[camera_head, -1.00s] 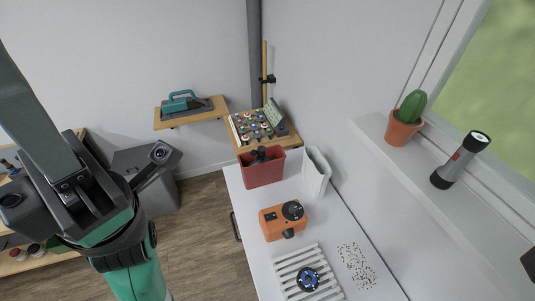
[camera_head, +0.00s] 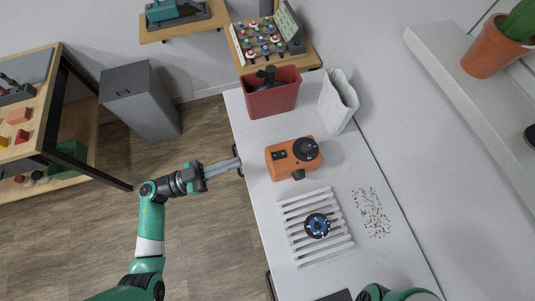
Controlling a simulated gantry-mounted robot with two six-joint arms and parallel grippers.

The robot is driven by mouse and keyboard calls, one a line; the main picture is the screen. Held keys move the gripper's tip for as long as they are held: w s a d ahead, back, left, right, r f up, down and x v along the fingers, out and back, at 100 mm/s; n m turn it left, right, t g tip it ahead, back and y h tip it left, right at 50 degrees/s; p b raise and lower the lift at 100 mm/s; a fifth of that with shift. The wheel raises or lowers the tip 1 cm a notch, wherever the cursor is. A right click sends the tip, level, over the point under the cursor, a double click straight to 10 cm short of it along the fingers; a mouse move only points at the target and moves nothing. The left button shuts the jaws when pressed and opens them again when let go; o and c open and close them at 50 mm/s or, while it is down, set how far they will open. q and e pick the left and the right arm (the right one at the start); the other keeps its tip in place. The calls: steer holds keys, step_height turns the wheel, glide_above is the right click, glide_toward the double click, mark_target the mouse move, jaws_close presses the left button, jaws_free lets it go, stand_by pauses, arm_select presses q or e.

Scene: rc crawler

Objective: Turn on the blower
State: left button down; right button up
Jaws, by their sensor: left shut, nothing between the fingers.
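An orange box-shaped device (camera_head: 283,160), which looks like the blower, sits on the white table with a round black dial (camera_head: 306,149) on top. It has small black parts on its top and a dark nozzle-like part at its front. My left gripper (camera_head: 236,164) is shut and empty. It points right, at the table's left edge beside a dark handle, a short way left of the orange device and not touching it. Part of my right arm (camera_head: 398,294) shows at the bottom edge; its gripper is out of view.
On the white table (camera_head: 262,205) are a red bin (camera_head: 271,99), a white container (camera_head: 338,100), a white slatted rack (camera_head: 300,237) with a round blue-black part, and scattered small bits (camera_head: 371,212). A button panel (camera_head: 262,42) stands behind. A grey cabinet (camera_head: 140,100) and workbench are left.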

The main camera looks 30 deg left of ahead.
arm_select(q)
steer(key=shift+w+r, duration=0.1)
steer(key=shift+r, duration=0.05)
step_height(320, 180, up, 2)
glide_above(279, 155)
steer(key=r+v, duration=0.1)
steer(key=v, duration=0.2)
steer(key=shift+s+a+f+b, duration=0.15)
steer(key=shift+f+b, duration=0.05)
steer(key=shift+f, duration=0.85)
steer(key=shift+s+a+f+b, duration=0.15)
steer(key=shift+s+f, duration=0.05)
steer(key=shift+f, duration=0.85)
